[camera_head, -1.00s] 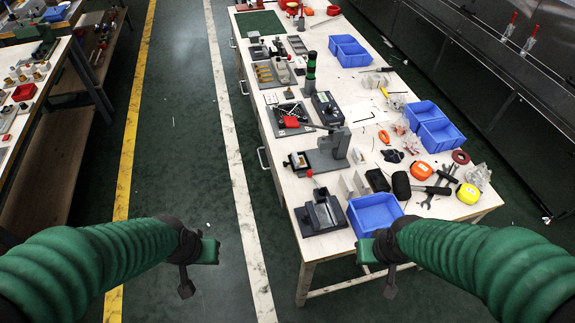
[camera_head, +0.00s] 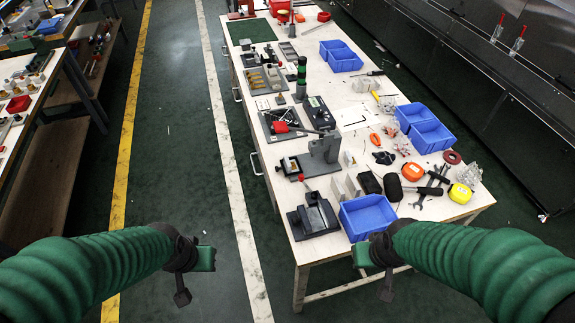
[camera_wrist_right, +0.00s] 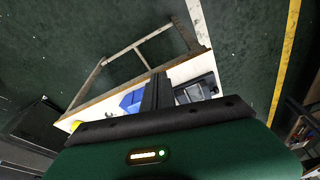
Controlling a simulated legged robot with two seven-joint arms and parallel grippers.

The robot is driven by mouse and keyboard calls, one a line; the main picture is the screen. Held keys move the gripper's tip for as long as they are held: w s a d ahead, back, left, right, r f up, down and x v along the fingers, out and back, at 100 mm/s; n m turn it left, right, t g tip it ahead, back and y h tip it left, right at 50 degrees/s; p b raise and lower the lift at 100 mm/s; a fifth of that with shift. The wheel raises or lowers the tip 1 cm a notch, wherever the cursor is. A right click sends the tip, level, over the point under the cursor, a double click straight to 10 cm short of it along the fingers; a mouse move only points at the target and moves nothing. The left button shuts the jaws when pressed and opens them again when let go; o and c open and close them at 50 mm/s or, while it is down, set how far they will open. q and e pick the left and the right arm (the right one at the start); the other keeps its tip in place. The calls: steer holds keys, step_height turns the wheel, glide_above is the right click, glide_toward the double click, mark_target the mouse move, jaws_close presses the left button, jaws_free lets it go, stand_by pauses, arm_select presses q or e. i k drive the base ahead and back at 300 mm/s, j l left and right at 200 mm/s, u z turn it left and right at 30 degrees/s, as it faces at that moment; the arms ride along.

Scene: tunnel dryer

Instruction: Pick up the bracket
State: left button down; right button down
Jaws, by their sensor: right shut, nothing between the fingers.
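Small grey angled metal pieces (camera_head: 346,187) stand on the workbench just behind the front blue bin in the head view. One may be the bracket, but they are too small to tell. My left gripper (camera_head: 190,276) hangs over the floor left of the bench, apart from everything; its fingers are not clear enough to tell whether it is open. My right gripper (camera_head: 378,272) is in front of the bench's near edge, close to the blue bin. In the right wrist view my right gripper (camera_wrist_right: 157,92) is shut and empty, with its black fingers together.
The workbench (camera_head: 320,247) carries a front blue bin (camera_head: 367,216), a dark vise-like fixture (camera_head: 314,215), a grey press (camera_head: 322,152), tape measures and wrenches. More blue bins (camera_head: 431,136) stand farther right. Open floor lies between this bench and the left bench (camera_head: 38,127).

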mark_target(290, 167)
steer(key=j+z, duration=0.45)
steer(key=j, duration=1)
steer(key=i+j+z, duration=0.35)
steer(key=j, duration=0.35)
steer(key=i+j+z, duration=0.2)
steer(key=j, duration=0.2)
steer(key=i+j+z, duration=0.15)
steer(key=j, duration=0.25)
steer(key=i+z, duration=0.1)
steer(key=i, duration=0.2)
steer(key=i+j+z, duration=0.1)
steer(key=i, duration=0.25)
